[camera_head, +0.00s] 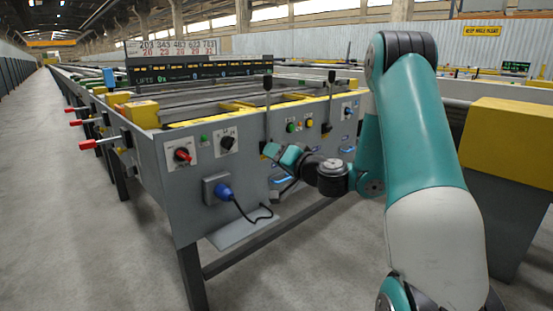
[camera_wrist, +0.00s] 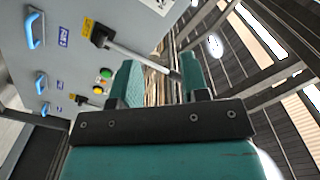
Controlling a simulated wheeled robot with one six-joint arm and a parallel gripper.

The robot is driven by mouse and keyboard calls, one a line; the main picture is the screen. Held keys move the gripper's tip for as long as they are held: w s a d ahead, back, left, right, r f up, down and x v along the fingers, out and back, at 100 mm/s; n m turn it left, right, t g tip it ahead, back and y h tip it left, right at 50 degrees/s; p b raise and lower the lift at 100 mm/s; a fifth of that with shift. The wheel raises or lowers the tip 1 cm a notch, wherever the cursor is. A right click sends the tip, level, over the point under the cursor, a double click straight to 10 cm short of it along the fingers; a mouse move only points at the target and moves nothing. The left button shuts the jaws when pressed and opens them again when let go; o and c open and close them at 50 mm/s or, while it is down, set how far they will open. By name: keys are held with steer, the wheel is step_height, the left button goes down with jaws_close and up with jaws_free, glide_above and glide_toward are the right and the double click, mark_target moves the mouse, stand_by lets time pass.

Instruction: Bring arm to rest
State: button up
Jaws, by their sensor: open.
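My gripper (camera_head: 289,157) is in front of the grey side panel of the runout table (camera_head: 180,205), at the end of my teal and white arm. In the wrist view my gripper (camera_wrist: 161,82) has its two teal fingers apart, with nothing seen held between them.
The panel carries a red rotary switch (camera_head: 184,155), a black knob switch (camera_head: 228,143), a blue plug (camera_head: 223,191) with a hanging cable, and two upright levers. A yellow block (camera_head: 510,130) stands at right. The floor at left is clear.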

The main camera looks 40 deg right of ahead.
stand_by(0.3)
steer(key=s+a+r+n+g+y, duration=0.1)
steer(key=s+a+n+g+y, duration=0.2)
steer(key=a, duration=0.6)
steer(key=s+a+n+g+y, duration=0.1)
steer(key=a+n+g+y, duration=0.25)
steer(key=a, duration=0.45)
steer(key=s+a+r+n+g+y, duration=0.1)
steer(key=s+a+n+g+y, duration=0.15)
steer(key=a+n, duration=0.45)
steer(key=s+a+f+n+g+h, duration=0.1)
steer(key=s+a+g+h, duration=0.25)
steer(key=s, duration=0.65)
steer(key=s+a+n+g+h, duration=0.15)
steer(key=s+a+g, duration=0.3)
steer(key=s, duration=0.65)
step_height(320, 180, up, 36)
steer(key=g+p, duration=0.1)
steer(key=p, duration=3.5)
steer(key=shift+s+d, duration=0.25)
steer(key=shift+d, duration=0.1)
